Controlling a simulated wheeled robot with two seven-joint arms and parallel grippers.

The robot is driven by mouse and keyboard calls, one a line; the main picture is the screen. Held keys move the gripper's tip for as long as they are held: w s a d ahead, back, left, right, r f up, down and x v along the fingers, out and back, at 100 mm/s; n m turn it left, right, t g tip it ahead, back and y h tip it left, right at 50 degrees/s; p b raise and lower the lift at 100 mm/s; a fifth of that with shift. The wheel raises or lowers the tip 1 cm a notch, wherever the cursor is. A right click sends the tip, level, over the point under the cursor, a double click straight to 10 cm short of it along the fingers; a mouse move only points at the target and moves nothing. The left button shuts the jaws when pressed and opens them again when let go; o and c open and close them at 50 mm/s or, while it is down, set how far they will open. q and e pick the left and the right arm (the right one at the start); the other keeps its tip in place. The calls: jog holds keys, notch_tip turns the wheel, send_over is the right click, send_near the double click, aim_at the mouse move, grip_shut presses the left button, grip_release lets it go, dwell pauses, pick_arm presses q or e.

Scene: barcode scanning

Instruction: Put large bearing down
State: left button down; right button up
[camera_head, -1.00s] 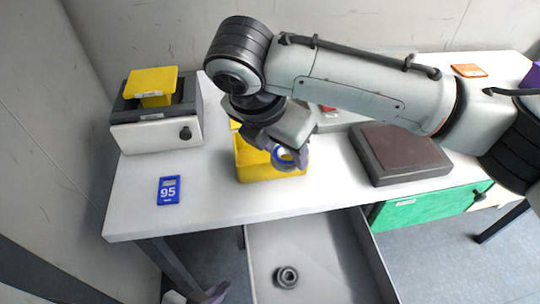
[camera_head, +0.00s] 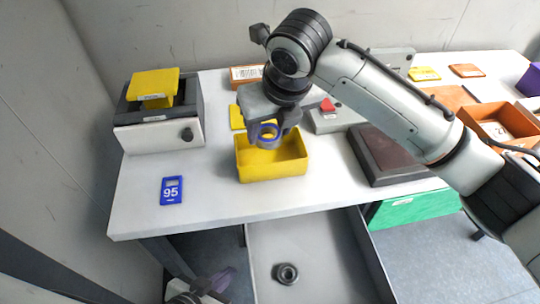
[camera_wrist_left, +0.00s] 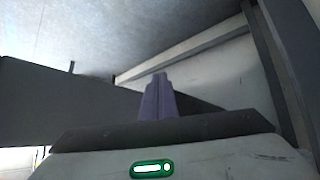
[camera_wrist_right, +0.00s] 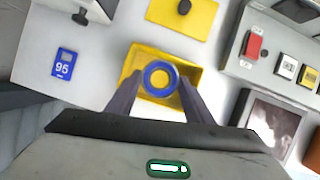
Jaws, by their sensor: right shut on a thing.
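A blue ring-shaped bearing (camera_head: 265,134) is gripped between the fingertips of my right gripper (camera_head: 266,130), over the back part of the open yellow bin (camera_head: 274,169). In the right wrist view the bearing (camera_wrist_right: 160,78) sits between the two fingers, with the yellow bin (camera_wrist_right: 141,107) behind it. A dark grey bearing (camera_head: 286,274) lies in the open drawer (camera_head: 320,240) below the table. My left gripper (camera_head: 218,281) is low at the left of the drawer, and its purple fingers (camera_wrist_left: 157,98) are together with nothing visible between them.
A blue tag marked 95 (camera_head: 171,190) lies left of the bin. A grey box with a yellow top (camera_head: 157,137) stands behind it.

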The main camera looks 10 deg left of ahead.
notch_tip(320, 180, down, 7)
jog(key=shift+f, duration=0.2)
dwell(0.3)
jog(key=o, duration=1.2)
jog(key=shift+f, duration=0.1)
jog(key=v, duration=1.2)
jog(key=shift+p, duration=0.3)
